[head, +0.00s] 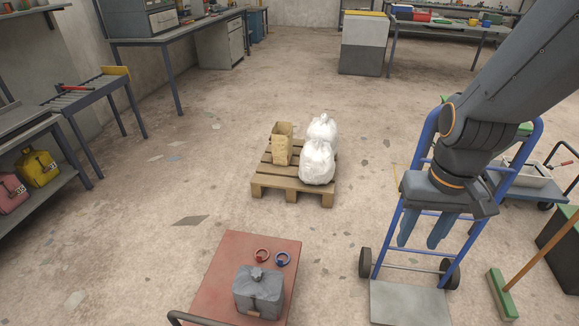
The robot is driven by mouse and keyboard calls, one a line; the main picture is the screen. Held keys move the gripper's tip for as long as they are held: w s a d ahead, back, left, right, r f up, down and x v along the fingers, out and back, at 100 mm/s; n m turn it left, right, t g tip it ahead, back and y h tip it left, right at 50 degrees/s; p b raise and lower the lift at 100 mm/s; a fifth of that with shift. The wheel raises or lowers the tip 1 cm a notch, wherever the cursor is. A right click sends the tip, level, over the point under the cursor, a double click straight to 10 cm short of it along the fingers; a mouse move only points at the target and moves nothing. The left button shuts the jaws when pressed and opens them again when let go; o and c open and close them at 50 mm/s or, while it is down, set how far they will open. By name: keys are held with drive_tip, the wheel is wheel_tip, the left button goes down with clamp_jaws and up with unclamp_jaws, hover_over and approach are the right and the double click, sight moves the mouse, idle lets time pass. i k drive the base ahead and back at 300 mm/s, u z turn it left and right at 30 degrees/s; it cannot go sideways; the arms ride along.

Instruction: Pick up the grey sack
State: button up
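The grey sack (258,293) is a squat, boxy dark-grey bundle with a gathered knot on top. It stands upright on the red platform (229,262) of a cart at the bottom middle of the head view. A small tan patch shows low on its front. My gripper (420,242) hangs to the right of the sack and well apart from it, in front of a blue hand truck in the picture. Its two fingers point down with a gap between them, and nothing shows between them.
A blue hand truck (411,302) stands at right. Behind, a wooden pallet (290,186) bears white sacks (318,163) and a tan bag (281,150). Open floor lies left of the cart.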

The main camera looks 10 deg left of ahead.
sight(265, 286)
drive_tip(key=k, duration=1)
drive_tip(key=z, duration=0.8)
drive_tip(key=i, duration=0.7)
drive_tip(key=u, duration=2)
drive_tip(key=i, duration=0.45)
drive_tip(key=u, duration=0.05)
